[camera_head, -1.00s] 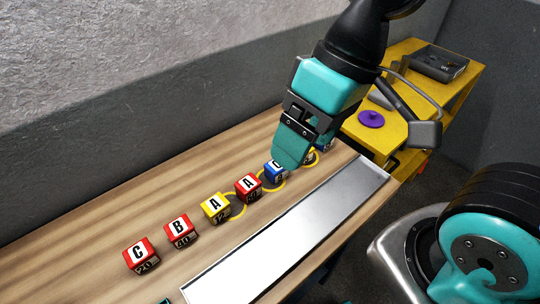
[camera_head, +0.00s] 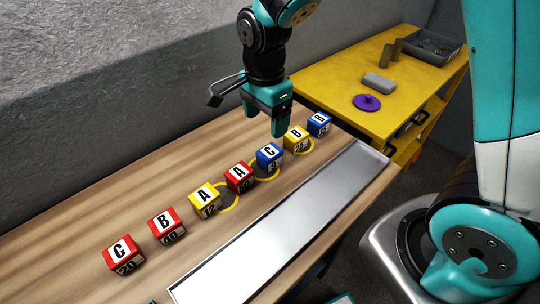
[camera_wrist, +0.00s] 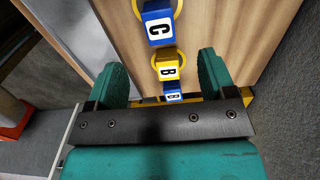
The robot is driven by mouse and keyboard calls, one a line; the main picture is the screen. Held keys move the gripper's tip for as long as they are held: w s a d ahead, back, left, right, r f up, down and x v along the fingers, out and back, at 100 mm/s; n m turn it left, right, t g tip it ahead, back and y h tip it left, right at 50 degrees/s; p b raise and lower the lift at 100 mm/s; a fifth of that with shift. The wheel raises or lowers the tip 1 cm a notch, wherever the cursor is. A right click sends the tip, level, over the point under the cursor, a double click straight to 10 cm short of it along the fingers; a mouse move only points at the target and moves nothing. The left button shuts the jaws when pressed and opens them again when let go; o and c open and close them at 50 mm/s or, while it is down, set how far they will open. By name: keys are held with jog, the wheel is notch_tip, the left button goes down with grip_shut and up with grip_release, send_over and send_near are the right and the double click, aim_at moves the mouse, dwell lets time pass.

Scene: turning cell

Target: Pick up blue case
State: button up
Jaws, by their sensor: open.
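Two blue cases stand in the row on the wooden table: one marked C (camera_head: 269,157) and one marked B (camera_head: 319,124) at the far right end. My gripper (camera_head: 277,128) is open and empty above the row, close to the blue C case. In the wrist view the fingers of my gripper (camera_wrist: 168,80) are spread apart. The blue C case shows ahead of the fingers (camera_wrist: 158,26), the yellow B case (camera_wrist: 168,70) between them, and the blue B case (camera_wrist: 173,96) partly hidden behind the gripper's bar.
The row also holds a yellow A case (camera_head: 205,200) and red cases marked A (camera_head: 239,177), B (camera_head: 167,224) and C (camera_head: 123,254). A metal strip (camera_head: 270,235) runs along the front. A yellow bench (camera_head: 330,82) with a purple disc (camera_head: 366,102) stands behind.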

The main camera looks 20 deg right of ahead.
send_over(268, 152)
jog(key=f, duration=0.5)
jog(key=shift+a+f, duration=0.2)
jog(key=shift+f, duration=0.05)
jog(key=shift+d+f+p, duration=0.2)
jog(key=shift+f+p, duration=0.7)
jog(key=shift+f, duration=1.8)
jog(key=c, duration=1.1)
